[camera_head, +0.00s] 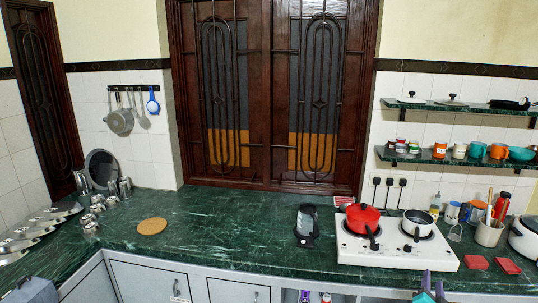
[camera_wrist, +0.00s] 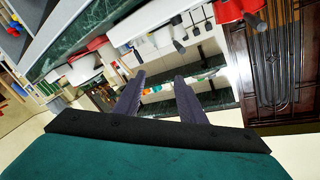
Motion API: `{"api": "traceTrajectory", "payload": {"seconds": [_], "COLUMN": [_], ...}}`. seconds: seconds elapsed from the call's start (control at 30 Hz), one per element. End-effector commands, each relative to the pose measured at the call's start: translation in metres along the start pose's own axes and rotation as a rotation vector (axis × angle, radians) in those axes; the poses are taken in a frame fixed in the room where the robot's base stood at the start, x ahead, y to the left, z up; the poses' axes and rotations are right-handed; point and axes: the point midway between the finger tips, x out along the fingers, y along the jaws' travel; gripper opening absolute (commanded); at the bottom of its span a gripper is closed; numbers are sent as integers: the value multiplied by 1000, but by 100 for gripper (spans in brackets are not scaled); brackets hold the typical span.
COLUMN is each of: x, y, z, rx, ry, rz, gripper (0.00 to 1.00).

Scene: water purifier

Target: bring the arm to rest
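My gripper (camera_wrist: 159,76) shows in the wrist view as two dark purple fingers on a black and teal body. The fingers are apart with nothing between them. In the head view, a small teal and purple part of my gripper (camera_head: 432,284) shows at the bottom edge, in front of the counter below the white stove. The rest of my arm is out of the picture. The wrist view is strongly tilted, with the shelves and counter beyond the fingers.
The green counter (camera_head: 220,225) carries a white stove (camera_head: 375,250) with a red pot (camera_head: 362,217) and a white saucepan (camera_head: 417,222). A dark appliance (camera_head: 306,228) stands left of the stove. A cork mat (camera_head: 152,226) lies on the left. Bare counter lies between them.

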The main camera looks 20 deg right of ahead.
Motion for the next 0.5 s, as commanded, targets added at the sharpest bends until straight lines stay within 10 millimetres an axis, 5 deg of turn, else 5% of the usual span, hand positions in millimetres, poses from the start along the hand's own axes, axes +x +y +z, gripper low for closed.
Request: {"api": "traceTrajectory", "payload": {"seconds": [0.27, 0.5], "x": [2, -5], "y": [-39, -93], "z": [53, 130], "rx": [2, 4], "ry": [-65, -160], "rz": [-60, -142], "gripper": [37, 37]}}
